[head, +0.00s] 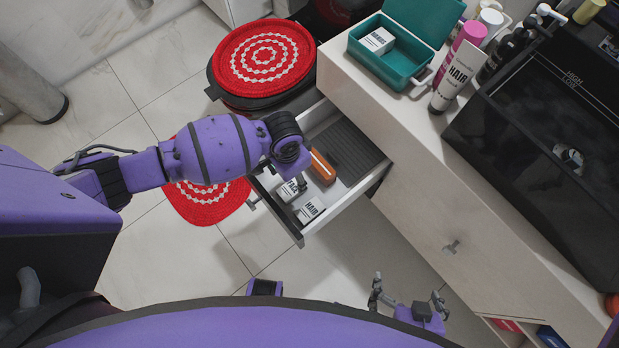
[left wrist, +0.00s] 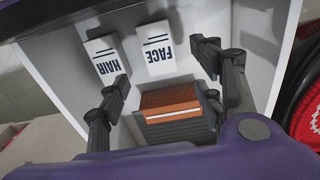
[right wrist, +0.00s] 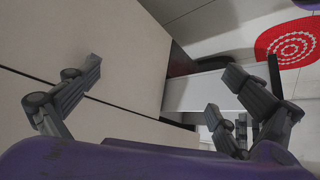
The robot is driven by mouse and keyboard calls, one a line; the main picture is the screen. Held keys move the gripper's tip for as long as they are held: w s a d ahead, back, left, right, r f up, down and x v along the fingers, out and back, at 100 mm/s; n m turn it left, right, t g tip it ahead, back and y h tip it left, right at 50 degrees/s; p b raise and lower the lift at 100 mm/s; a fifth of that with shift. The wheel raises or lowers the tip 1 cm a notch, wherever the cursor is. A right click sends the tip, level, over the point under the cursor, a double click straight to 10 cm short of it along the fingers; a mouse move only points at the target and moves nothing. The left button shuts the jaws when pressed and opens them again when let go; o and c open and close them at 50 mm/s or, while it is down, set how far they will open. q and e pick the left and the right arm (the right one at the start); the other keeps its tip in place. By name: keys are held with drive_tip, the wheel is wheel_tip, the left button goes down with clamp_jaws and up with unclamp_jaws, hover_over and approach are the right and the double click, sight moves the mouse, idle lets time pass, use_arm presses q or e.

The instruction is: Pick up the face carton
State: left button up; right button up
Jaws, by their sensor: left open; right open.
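The face carton (head: 289,189) is a small white box in the open drawer (head: 349,198), partly behind my left gripper in the head view. In the left wrist view the face carton (left wrist: 158,48) lies with its label up, beyond the fingers and roughly between their tips. My left gripper (left wrist: 163,66) is open and empty over the drawer. A white hair carton (head: 311,211) lies beside the face carton; it also shows in the left wrist view (left wrist: 103,58). My right gripper (head: 408,291) is open and empty, low in front of the cabinet.
A brown block-like item (head: 322,168) is in the drawer near my left gripper. A teal box (head: 399,62) holding a white carton, a hair tube (head: 455,75) and bottles stand on the counter. A red patterned round mat (head: 263,55) tops a stool behind the drawer.

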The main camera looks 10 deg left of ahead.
sight(291, 188)
use_arm(q)
drive_tip(key=shift+s+a+f, duration=0.25)
drive_tip(key=shift+f, duration=0.05)
drive_tip(key=f, duration=0.2)
drive_tip(key=shift+s+a+f+b, duration=0.15)
drive_tip(key=shift+s+f+b, duration=0.05)
drive_tip(key=shift+f+b, duration=0.15)
drive_tip(key=f, duration=0.3)
drive_tip(key=shift+d+f+b, duration=0.2)
drive_tip(key=shift+f+b, duration=0.15)
drive_tip(key=shift+f, duration=0.25)
drive_tip(key=shift+w, duration=0.1)
drive_tip(key=c, duration=1.2)
drive_tip(key=shift+c, duration=0.5)
use_arm(e)
drive_tip(key=shift+s+a+f, duration=0.15)
drive_tip(key=shift+s+f, duration=0.35)
drive_tip(key=shift+s, duration=0.05)
drive_tip(key=shift+s+a+f, duration=0.15)
drive_tip(key=shift+s+f, duration=0.3)
drive_tip(key=shift+s, duration=0.1)
